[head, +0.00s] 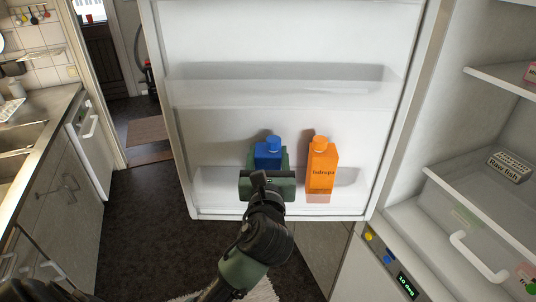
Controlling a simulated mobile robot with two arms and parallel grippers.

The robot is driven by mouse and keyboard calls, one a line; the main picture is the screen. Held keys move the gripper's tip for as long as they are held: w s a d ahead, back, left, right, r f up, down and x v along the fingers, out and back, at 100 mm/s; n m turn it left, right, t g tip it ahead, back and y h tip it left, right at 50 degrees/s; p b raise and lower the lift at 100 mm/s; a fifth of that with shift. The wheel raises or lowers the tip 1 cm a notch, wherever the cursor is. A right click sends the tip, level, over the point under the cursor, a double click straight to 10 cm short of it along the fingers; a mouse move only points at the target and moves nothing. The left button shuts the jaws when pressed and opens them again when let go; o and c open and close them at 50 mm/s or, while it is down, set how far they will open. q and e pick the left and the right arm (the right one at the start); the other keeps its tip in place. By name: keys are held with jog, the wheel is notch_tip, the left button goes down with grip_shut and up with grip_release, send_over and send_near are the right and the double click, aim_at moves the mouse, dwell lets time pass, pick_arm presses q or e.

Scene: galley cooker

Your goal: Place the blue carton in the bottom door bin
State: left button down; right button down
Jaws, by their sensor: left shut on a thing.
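The blue carton (268,152) has a blue cap and shows upright at the left-centre of the bottom door bin (220,196) in the head view. My left gripper (267,172), dark green, is shut on the carton from the near side and hides its lower part. I cannot tell whether the carton's base touches the bin floor. The bin is a clear, pale shelf along the bottom of the open fridge door. My right gripper is not in view.
An orange carton (321,168) stands in the same bin, close to the right of the blue one. An empty door shelf (280,92) lies above. The open fridge (480,150) is at right, a counter with sink (30,120) at left.

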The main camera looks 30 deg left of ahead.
pick_arm(q)
jog(key=c, duration=0.6)
grip_release()
jog(key=shift+w+f, duration=0.1)
jog(key=shift+o, duration=0.6)
jog(key=shift+a, duration=0.1)
jog(key=shift+r, duration=0.2)
jog(key=b+v, duration=0.2)
jog(key=v, duration=1)
jog(key=shift+b, duration=0.3)
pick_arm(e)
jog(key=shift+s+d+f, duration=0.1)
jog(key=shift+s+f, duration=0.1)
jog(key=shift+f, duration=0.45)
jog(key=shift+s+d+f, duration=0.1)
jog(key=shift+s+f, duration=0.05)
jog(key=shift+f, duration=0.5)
pick_arm(q)
jog(key=shift+f, duration=0.1)
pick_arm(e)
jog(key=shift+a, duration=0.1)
